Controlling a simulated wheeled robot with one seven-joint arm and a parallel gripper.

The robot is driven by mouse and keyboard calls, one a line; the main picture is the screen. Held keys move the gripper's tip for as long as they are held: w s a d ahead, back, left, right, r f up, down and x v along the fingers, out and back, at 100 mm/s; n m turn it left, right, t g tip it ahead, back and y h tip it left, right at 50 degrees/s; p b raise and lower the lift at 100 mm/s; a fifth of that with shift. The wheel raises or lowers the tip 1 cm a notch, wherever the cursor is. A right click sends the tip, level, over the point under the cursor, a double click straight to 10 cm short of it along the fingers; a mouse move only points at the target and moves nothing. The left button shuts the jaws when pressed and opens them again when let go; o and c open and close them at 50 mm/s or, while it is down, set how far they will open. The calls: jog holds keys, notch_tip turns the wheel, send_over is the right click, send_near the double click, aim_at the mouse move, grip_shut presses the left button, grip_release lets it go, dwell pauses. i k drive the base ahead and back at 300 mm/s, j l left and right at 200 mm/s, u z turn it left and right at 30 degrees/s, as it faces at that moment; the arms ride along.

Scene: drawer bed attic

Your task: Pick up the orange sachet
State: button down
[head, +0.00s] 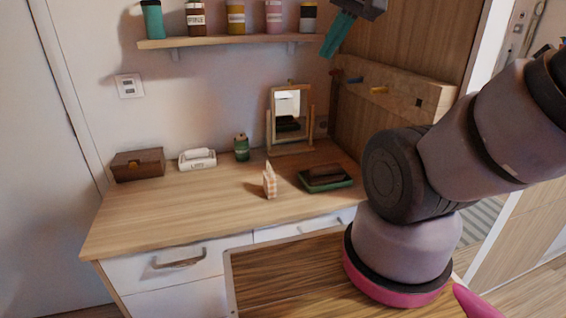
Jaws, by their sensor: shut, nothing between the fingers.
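The orange sachet is most likely the small upright packet (269,183) with a pale orange and white pattern and a pointed top. It stands on the wooden desk top (190,210), left of a green tray. My gripper (329,50) is at the top of the head view, above the desk and well apart from the packet. Its teal fingers are shut and empty, pointing down and slightly left.
The green tray (345,183) holds a brown item. A mirror (269,127), green tin (241,148), white holder (197,160) and brown box (138,164) stand behind. A shelf (225,41) with several jars is above. The desk's front left is clear.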

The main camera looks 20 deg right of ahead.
aim_at(270, 179)
jog(key=z, duration=0.5)
jog(key=j+z, duration=0.35)
jog(key=k+j+z, duration=0.15)
jog(key=j+z, duration=0.2)
jog(key=k+j+z, duration=0.1)
jog(key=j+z, duration=0.25)
jog(key=k+j+z, duration=0.15)
jog(key=k+j, duration=0.3)
jog(key=j, duration=0.15)
jog(key=k+j+z, duration=0.1)
jog(key=k+j, duration=0.4)
jog(key=j, duration=0.1)
